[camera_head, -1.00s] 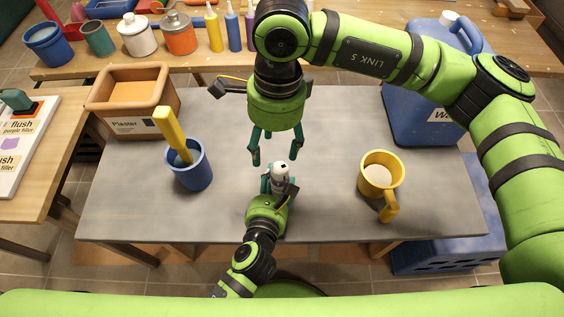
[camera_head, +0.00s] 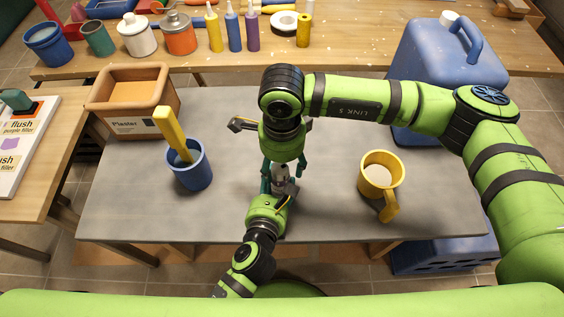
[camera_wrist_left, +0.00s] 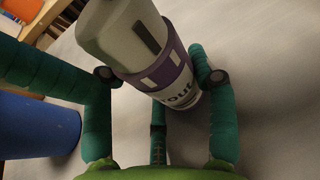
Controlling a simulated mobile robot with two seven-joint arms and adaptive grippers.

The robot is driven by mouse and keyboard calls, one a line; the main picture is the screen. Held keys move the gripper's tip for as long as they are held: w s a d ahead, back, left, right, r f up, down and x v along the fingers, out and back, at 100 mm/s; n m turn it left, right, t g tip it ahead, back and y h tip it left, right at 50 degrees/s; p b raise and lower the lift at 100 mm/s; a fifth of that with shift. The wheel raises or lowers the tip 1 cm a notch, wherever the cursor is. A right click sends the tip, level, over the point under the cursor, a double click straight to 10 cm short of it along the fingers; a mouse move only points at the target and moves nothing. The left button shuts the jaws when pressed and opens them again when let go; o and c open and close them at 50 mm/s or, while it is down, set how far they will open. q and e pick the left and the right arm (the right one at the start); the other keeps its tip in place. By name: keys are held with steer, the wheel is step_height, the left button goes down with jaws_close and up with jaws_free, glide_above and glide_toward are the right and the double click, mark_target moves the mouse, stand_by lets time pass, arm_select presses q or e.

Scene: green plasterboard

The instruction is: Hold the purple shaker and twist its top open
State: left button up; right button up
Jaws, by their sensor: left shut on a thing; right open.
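The purple shaker (camera_head: 281,172) stands near the middle of the grey table, mostly hidden by the grippers. In the left wrist view the shaker (camera_wrist_left: 170,72) shows a grey-white top (camera_wrist_left: 115,30), a purple band and a white label with partly readable lettering. My left gripper (camera_head: 279,188) is shut on its body, with teal fingers on both sides. My right gripper (camera_head: 283,176) points down from above, open, with its fingers on either side of the shaker's upper part. I cannot tell whether those fingers touch the top.
A blue cup with a yellow-handled tool (camera_head: 192,172) stands left of the grippers, and a yellow mug (camera_head: 381,172) stands right. A plaster box (camera_head: 130,104) and a blue jerrycan (camera_head: 415,70) are at the back corners. Bare tabletop (camera_head: 330,130) lies between.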

mark_target(283, 167)
steer(key=shift+f, duration=0.1)
steer(key=c, duration=1.1)
arm_select(q)
steer(key=shift+a, duration=0.15)
arm_select(e)
steer(key=shift+w+d+n, duration=0.15)
steer(key=shift+d+n, duration=0.05)
steer(key=shift+n, duration=0.9)
steer(key=shift+c, duration=0.3)
steer(key=o, duration=1.2)
steer(key=shift+c, duration=0.2)
steer(key=shift+a, duration=0.1)
steer(key=shift+a, duration=0.1)
step_height(283, 167, up, 12)
